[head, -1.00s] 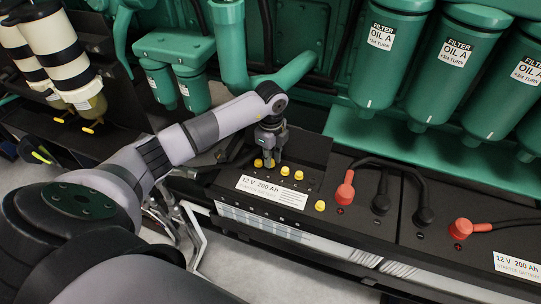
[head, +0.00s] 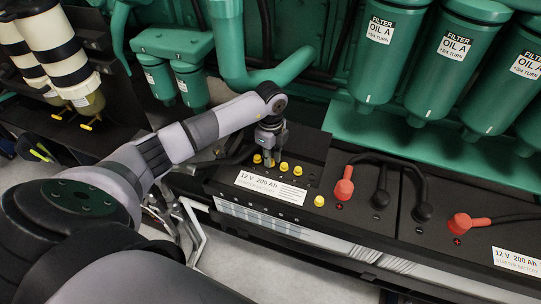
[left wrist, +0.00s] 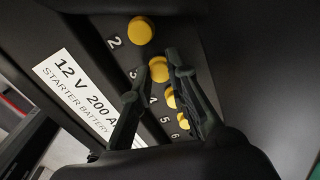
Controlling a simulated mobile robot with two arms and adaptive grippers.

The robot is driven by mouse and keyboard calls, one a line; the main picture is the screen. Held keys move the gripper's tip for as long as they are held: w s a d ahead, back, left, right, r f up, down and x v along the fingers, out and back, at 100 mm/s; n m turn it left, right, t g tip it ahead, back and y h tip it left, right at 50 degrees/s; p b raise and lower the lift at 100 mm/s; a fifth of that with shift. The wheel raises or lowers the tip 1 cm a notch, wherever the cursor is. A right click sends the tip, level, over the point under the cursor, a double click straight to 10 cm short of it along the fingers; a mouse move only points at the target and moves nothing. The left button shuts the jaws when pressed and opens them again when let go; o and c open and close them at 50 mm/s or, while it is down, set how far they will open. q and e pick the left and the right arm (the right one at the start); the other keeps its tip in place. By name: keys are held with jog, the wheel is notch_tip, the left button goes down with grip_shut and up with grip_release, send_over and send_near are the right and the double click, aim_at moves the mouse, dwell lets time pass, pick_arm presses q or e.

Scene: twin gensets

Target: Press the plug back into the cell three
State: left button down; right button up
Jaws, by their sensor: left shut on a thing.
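The starter battery (head: 232,197) has a row of yellow cell plugs along its top. In the left wrist view the plug by the number 3 (left wrist: 158,70) lies between the fingertips of my left gripper (left wrist: 155,72). In the head view my left gripper (head: 268,158) reaches down to this row and is shut on that plug. How deep the plug sits in its cell cannot be told. The plug by the number 2 (left wrist: 140,30) is beside it, and the plug by the number 4 (left wrist: 170,97) is on the other side. My right gripper is not in view.
Another yellow plug (head: 319,201) is apart from the row, nearer the front edge. A red terminal cap (head: 344,190) and black cables are to the right. Green oil filters (head: 381,50) and a thick green pipe (head: 232,50) stand behind.

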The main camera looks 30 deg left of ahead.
pick_arm(q)
jog(key=c, duration=1.4)
grip_release()
jog(key=shift+c, duration=0.2)
jog(key=shift+r+p, duration=2.1)
jog(key=shift+r, duration=0.35)
jog(key=shift+w, duration=0.1)
jog(key=shift+a+r, duration=0.1)
